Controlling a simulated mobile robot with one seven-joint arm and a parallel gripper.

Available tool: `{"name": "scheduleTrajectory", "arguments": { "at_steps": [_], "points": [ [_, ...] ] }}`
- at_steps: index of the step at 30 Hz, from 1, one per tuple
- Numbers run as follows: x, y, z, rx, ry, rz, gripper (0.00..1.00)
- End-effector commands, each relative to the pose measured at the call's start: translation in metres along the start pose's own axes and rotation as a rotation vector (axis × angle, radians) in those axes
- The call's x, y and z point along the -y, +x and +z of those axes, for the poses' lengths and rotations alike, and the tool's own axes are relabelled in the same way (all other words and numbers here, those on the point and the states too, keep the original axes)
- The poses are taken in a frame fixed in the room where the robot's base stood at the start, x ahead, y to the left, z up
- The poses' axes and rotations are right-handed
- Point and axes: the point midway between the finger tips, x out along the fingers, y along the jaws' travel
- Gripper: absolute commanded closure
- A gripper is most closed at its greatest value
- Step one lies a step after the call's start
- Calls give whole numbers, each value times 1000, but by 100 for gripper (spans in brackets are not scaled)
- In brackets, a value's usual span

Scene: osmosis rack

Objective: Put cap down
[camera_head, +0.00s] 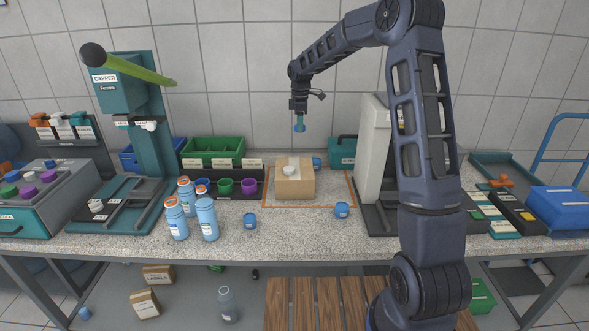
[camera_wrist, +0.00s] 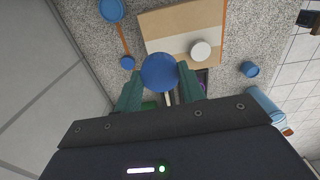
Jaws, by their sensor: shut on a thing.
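My gripper (camera_head: 299,120) hangs above the cardboard box (camera_head: 293,184), well clear of the worktop. It is shut on a round blue cap (camera_wrist: 160,72), seen between the green fingers in the wrist view. A white cap (camera_head: 288,170) sits on top of the box and also shows in the wrist view (camera_wrist: 200,50). Other blue caps stand on the worktop: one front left of the box (camera_head: 249,220), one to its right (camera_head: 342,210) and one behind it (camera_head: 317,163). The held cap touches nothing below.
Green bin (camera_head: 212,145) and coloured cups line the back. The speckled worktop (camera_head: 290,235) is bare in front.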

Motion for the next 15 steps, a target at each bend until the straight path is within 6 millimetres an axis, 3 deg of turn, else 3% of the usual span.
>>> {"name": "scheduleTrajectory", "arguments": {
  "at_steps": [1,6,11,15],
  "points": [
    [9,-12,4,0,6,4,81],
    [35,-39,13,3,23,3,81],
    [49,-52,17,3,32,2,81],
    [54,-50,18,4,35,-1,81]
  ]
}}
